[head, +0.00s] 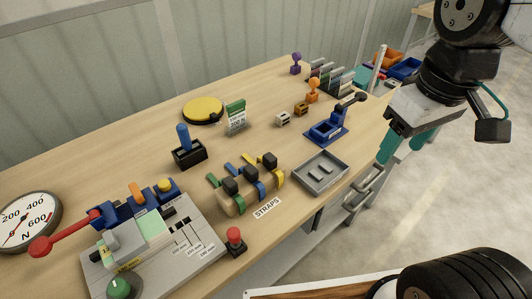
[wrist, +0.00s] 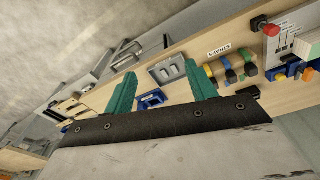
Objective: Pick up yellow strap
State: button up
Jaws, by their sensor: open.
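My gripper (head: 400,153) is open and empty at the right of the head view, beyond the table's edge and well apart from the strap. In the wrist view, its two teal fingers (wrist: 160,70) are spread, and the yellow strap (wrist: 208,71) shows small beyond the right finger, partly hard to make out.
A grey tray (head: 321,173) stands right of the straps, with a blue fixture (head: 328,132) behind it. A red-topped button (head: 234,240) and a grey test device (head: 150,245) stand in front and left.

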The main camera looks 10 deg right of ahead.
jog(key=w+a+f+n, duration=0.2)
jog(key=w+a+n, duration=0.3)
jog(key=w+n, duration=0.2)
jog(key=n+g, duration=0.1)
jog(key=n, duration=1.3)
send_over(270, 157)
notch_tip(270, 157, down, 9)
jog(key=shift+s+r, duration=0.1)
jog(key=shift+r, duration=0.1)
jog(key=f, duration=0.6)
jog(key=shift+w+f, duration=0.2)
jog(key=shift+f, duration=0.5)
jog(key=c, duration=1.1)
